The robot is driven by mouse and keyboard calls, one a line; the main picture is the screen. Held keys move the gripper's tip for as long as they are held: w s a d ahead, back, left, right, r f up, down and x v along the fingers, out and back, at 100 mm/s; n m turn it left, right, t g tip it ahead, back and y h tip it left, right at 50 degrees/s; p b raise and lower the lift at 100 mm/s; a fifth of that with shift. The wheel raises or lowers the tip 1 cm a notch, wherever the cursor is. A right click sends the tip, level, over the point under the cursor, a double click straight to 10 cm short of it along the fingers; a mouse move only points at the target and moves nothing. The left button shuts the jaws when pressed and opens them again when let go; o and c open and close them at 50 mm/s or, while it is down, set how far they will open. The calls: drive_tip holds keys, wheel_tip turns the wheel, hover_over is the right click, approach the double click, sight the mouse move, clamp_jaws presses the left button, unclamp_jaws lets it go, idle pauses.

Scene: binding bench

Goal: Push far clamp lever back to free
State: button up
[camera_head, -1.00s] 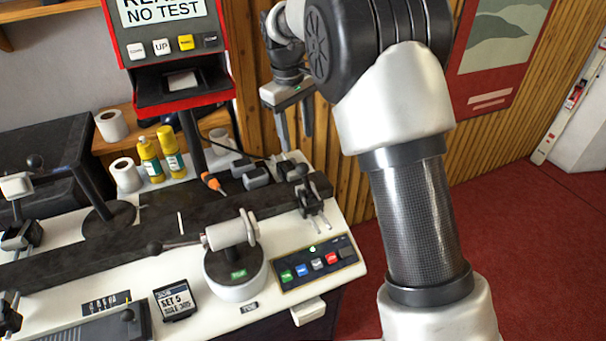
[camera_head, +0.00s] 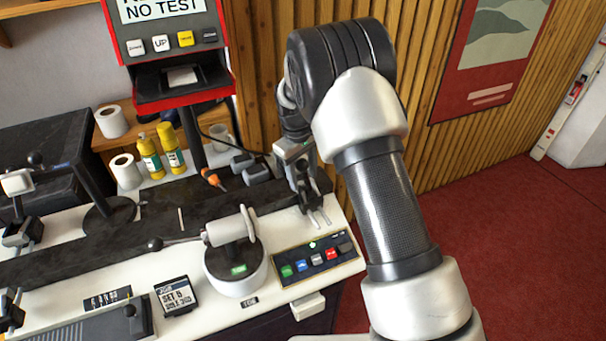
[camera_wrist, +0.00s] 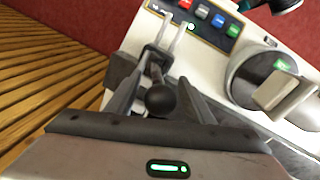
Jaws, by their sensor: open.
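A clamp stands at the far right end of the bench; its two pale prongs (camera_head: 318,217) point toward the button panel. In the wrist view its lever ends in a black ball knob (camera_wrist: 160,100), and the prongs (camera_wrist: 172,38) lie beyond it. My gripper (camera_head: 303,190) is lowered over this clamp and hides most of it in the head view. In the wrist view my gripper (camera_wrist: 158,82) is open, with one finger on each side of the lever and knob. I cannot tell whether either finger touches it.
A white rotary unit (camera_head: 235,265) with a long lever stands left of the clamp. A button panel (camera_head: 315,260) lies in front. Grey blocks (camera_head: 256,173), an orange-tipped tool (camera_head: 212,177) and yellow bottles (camera_head: 172,150) are behind. A slatted wall (camera_head: 262,80) stands close behind the clamp.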

clamp_jaws()
